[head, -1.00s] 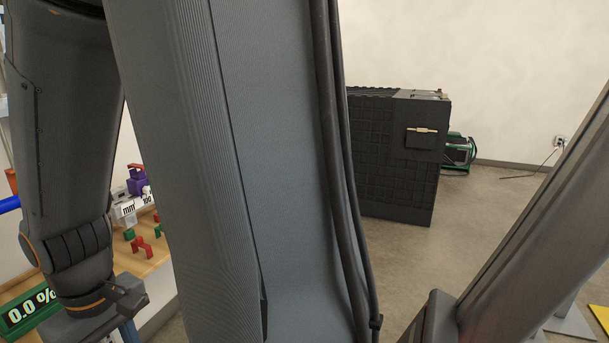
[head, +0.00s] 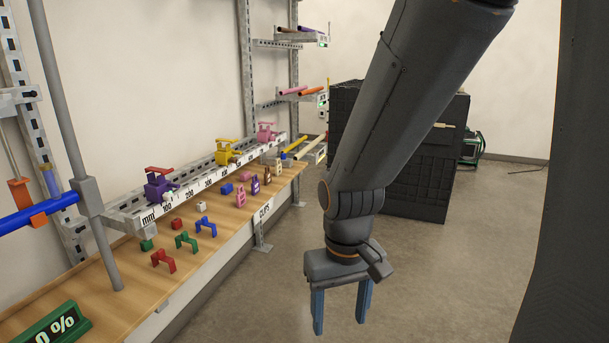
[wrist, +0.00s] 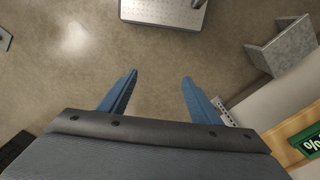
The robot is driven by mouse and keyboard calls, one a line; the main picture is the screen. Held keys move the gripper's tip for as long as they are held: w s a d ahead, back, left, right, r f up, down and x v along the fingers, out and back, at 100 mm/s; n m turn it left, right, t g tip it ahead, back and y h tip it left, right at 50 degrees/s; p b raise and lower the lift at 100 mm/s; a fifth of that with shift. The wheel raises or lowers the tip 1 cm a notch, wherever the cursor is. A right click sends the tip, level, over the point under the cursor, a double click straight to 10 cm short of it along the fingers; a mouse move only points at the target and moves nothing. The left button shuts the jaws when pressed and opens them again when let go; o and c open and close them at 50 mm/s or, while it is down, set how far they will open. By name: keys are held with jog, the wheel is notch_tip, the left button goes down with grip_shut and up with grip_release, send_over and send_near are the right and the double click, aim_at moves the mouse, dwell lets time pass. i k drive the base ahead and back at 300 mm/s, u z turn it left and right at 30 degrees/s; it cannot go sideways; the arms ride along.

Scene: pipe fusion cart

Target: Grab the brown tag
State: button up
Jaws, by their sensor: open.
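A small brown tag (head: 267,175) stands on the wooden bench in the head view, in a row with a pink tag (head: 242,195), a purple tag (head: 255,186) and a cream tag (head: 279,168). My gripper (head: 340,322) hangs over the floor, to the right of the bench and nearer the camera than the tags. Its two blue fingers point down, apart and empty. In the wrist view the open fingers (wrist: 159,77) have bare floor between them, and the brown tag is not seen.
The wooden bench (head: 205,230) runs along the left wall. It carries a ruler rail (head: 205,178) with coloured clamps, several coloured clips and blocks, and a green percent display (head: 50,326). A black cabinet (head: 420,195) stands behind my arm. The floor right of the bench is open.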

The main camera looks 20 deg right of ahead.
aim_at(268, 174)
jog(key=z, duration=0.5)
jog(key=i, duration=0.9)
jog(key=z, duration=0.4)
jog(key=i, duration=0.85)
jog(key=u, duration=0.85)
jog(key=i, duration=0.75)
jog(key=u, duration=0.6)
